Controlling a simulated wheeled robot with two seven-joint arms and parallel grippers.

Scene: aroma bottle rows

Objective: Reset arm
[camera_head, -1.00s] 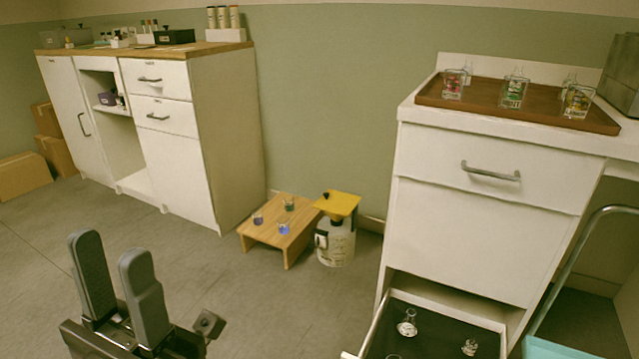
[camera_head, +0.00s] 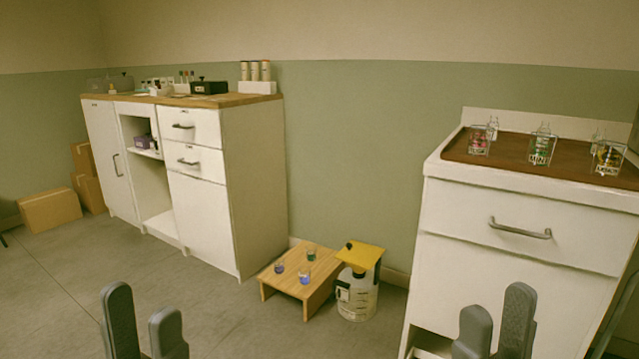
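My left gripper (camera_head: 142,322) is at the bottom left of the head view. Its two grey fingers point up with a gap between them, and nothing is held. My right gripper (camera_head: 497,325) is at the bottom right, in front of the white drawer cabinet (camera_head: 505,285). Its two grey fingers stand apart with nothing between them. The lower parts of both grippers and both arms are cut off by the bottom edge.
A brown tray (camera_head: 560,158) with several bottles in wire holders stands on the right cabinet. A low wooden stand (camera_head: 285,288) with small cups and a yellow-topped container (camera_head: 358,290) are on the floor. A long cabinet (camera_head: 250,180) stands left. Grey floor (camera_head: 215,310) is clear.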

